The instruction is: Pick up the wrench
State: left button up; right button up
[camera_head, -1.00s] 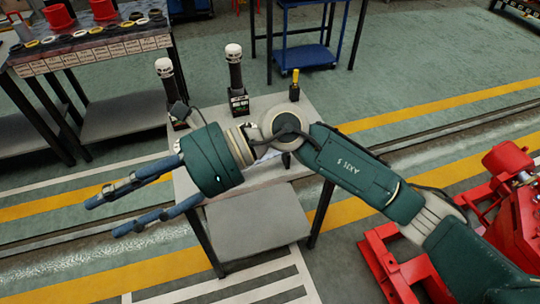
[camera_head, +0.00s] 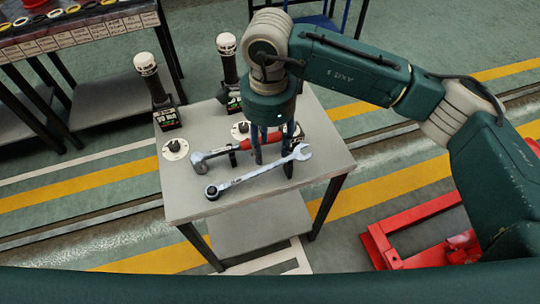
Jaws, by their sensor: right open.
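The wrench (camera_head: 238,181) is silver and lies flat on the small grey table, with its ring end toward the front left and its open jaw toward the right. My right gripper (camera_head: 273,163) points down over the wrench's right half, with its fingers apart. The fingertips are close to the wrench shaft; I cannot tell whether they touch it. My left gripper is not in view.
A red-handled hammer (camera_head: 215,154) lies just behind the wrench, partly hidden by my gripper. White round discs (camera_head: 175,149) and two black devices with white tops (camera_head: 158,88) stand on the grey table (camera_head: 190,208). A red metal frame (camera_head: 410,222) is at right.

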aim_at(269, 169)
notch_tip(269, 169, down, 5)
jog(key=shift+r+p, duration=0.1)
jog(key=shift+p, duration=0.6)
notch_tip(269, 169, down, 3)
jog(key=shift+a+f+p, duration=0.1)
jog(key=shift+f+p, duration=0.05)
jog(key=shift+p, duration=0.55)
jog(key=shift+w+f, duration=0.1)
jog(key=shift+f, duration=0.35)
jog(key=shift+r, duration=0.1)
grip_shut()
